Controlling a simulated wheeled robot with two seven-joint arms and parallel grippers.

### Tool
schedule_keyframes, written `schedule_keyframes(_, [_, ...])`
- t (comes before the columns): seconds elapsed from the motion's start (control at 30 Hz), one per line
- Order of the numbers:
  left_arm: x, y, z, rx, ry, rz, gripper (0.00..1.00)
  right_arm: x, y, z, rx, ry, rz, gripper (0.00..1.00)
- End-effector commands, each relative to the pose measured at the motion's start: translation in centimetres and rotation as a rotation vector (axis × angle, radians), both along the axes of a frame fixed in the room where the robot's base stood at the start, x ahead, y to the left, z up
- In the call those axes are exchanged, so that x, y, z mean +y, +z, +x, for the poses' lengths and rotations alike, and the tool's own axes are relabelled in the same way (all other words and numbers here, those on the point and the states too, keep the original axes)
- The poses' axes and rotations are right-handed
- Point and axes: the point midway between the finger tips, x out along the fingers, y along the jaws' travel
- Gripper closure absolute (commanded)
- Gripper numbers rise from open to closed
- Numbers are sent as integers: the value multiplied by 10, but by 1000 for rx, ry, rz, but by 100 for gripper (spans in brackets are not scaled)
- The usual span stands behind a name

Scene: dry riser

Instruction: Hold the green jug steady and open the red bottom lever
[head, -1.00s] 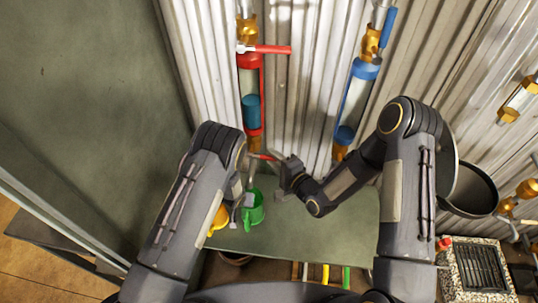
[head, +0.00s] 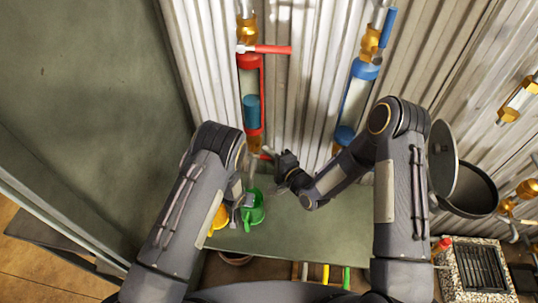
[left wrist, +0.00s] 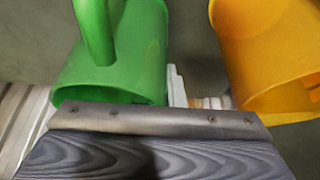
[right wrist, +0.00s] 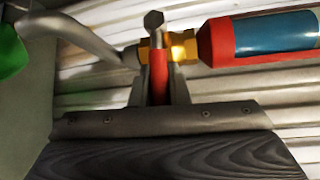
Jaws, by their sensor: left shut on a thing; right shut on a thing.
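The green jug (head: 255,213) stands on the green shelf under the red column's spout. My left gripper (head: 244,202) is at the jug and shut on it; in the left wrist view the jug (left wrist: 140,50) fills the upper left, and the contact is mostly hidden. The red bottom lever (head: 266,157) sits low on the red column. In the right wrist view the red lever (right wrist: 158,75) is between the fingers of my right gripper (right wrist: 158,92), which is shut on it. The lever points towards the gripper from the brass valve (right wrist: 180,48).
A yellow jug (head: 219,217) stands just left of the green one. The red column (head: 250,105) has a red top lever (head: 272,49). A blue column (head: 355,95) stands to the right. The shelf (head: 320,235) is clear at right.

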Motion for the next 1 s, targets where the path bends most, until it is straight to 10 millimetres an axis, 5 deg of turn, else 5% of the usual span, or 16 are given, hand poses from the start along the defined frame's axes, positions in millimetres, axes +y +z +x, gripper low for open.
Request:
schedule_keyframes(0.47, [0,0,0,0,0,0,100,0,8,1,15,-4,-104,100])
schedule_keyframes(1.0, [0,0,0,0,0,0,100,9,32,2,87,0,-545,100])
